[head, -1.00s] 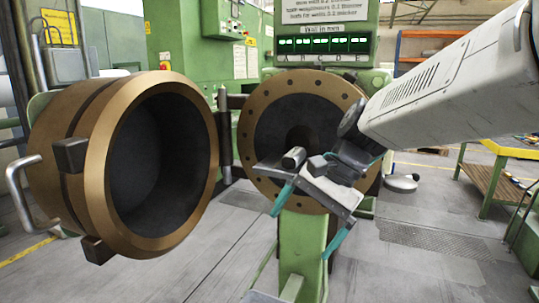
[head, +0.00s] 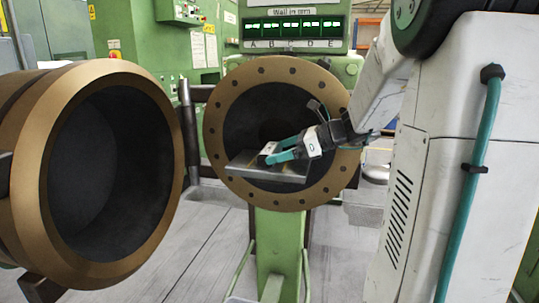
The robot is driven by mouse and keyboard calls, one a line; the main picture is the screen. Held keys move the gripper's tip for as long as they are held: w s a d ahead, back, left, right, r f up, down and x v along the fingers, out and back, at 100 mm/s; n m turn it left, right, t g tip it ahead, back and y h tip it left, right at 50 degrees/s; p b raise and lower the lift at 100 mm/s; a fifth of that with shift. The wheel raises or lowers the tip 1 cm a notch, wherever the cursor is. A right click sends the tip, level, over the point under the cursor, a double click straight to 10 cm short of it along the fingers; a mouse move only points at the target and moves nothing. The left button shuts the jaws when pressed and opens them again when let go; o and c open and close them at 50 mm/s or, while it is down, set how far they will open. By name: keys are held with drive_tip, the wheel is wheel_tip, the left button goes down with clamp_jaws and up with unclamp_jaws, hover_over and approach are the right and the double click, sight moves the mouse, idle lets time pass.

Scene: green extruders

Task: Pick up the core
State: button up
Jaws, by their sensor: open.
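In the head view, my gripper (head: 277,156) with its teal fingers is open in front of the bronze-rimmed round flange (head: 217,118). The fingers point left and look empty. A flat dark grey plate (head: 285,173) lies just below the fingers, across the lower half of the flange's dark face. I cannot tell whether the fingers touch the plate. I cannot make out the core for certain. The dark centre of the flange is partly covered by my gripper and wrist.
A large bronze-rimmed hollow cylinder (head: 167,210) stands swung open at the left, close to me. The green machine (head: 270,225) carries the flange, with a lit display (head: 294,26) above. Grey floor (head: 195,255) is clear between them.

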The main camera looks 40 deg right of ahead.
sight(277, 150)
drive_tip(key=x, duration=0.3)
drive_tip(key=shift+w+a, duration=0.15)
drive_tip(key=shift+a, duration=0.1)
drive_tip(key=c, duration=1)
drive_tip(key=shift+o, duration=0.2)
drive_tip(key=shift+r, duration=0.15)
